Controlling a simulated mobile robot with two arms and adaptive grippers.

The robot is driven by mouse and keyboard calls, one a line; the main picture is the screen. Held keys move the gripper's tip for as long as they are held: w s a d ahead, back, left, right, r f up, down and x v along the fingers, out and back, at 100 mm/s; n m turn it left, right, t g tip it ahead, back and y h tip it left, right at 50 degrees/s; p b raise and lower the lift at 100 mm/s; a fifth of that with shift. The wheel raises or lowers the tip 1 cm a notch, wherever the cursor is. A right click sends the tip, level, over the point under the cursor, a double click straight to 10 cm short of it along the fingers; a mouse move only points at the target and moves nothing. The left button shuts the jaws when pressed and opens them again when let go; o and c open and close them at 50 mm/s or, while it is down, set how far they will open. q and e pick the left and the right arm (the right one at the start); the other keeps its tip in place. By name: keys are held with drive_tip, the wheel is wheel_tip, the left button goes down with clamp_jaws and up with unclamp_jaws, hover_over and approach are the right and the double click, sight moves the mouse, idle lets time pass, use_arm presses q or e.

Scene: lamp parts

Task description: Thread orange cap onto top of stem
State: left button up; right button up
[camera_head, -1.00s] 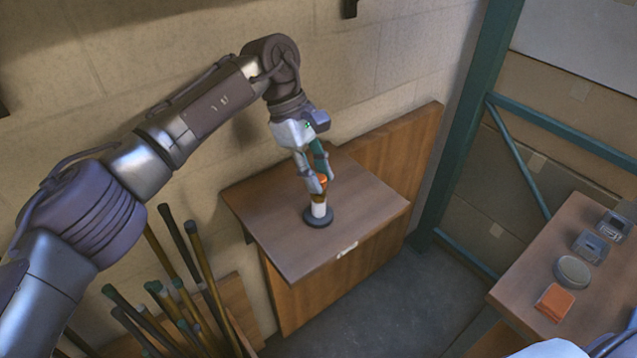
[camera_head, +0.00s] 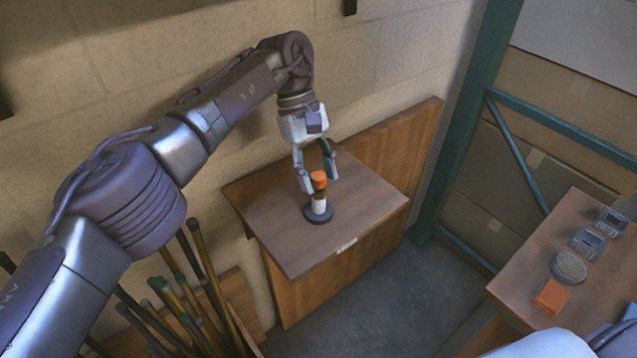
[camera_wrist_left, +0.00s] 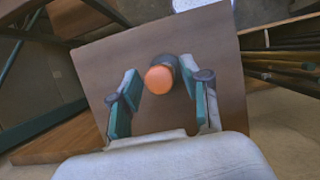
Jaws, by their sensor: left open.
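The orange cap (camera_head: 319,179) sits on top of the stem (camera_head: 319,203), which stands upright on a dark round base on the small wooden table (camera_head: 262,216). The stem shows a white lower part and a dark band under the cap. In the left wrist view the cap (camera_wrist_left: 159,79) hides most of the stem. My left gripper (camera_head: 319,183) is open around the cap, with its fingers apart on either side and a gap visible between each finger and the cap. How tightly the cap is seated cannot be told. My right gripper is not in view.
A wooden side table (camera_head: 520,281) at the right holds an orange block (camera_head: 551,297), a round tin (camera_head: 569,267) and two small grey devices. Several rods (camera_head: 182,304) stand at the lower left. A wall and a green rack post (camera_head: 462,130) flank the small table.

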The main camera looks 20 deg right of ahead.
use_arm(q)
drive_tip(key=n+h+b, duration=0.1)
drive_tip(key=n+b, duration=0.1)
drive_tip(key=shift+a+n, duration=0.1)
drive_tip(key=shift+n, duration=0.3)
drive_tip(key=shift+n+t+h+b, duration=0.4)
drive_tip(key=shift+n+t+b, duration=0.3)
drive_tip(key=shift+n+b, duration=0.75)
drive_tip(key=shift+r+n, duration=0.1)
drive_tip(key=shift+n, duration=0.55)
drive_tip(key=shift+s+n+t+h+b, duration=0.1)
drive_tip(key=shift+n+t+h+b, duration=0.5)
drive_tip(key=shift+n+b, duration=1.1)
drive_tip(key=shift+n+t+b, duration=0.8)
drive_tip(key=shift+n+b, duration=0.55)
drive_tip(key=shift+n, duration=0.35)
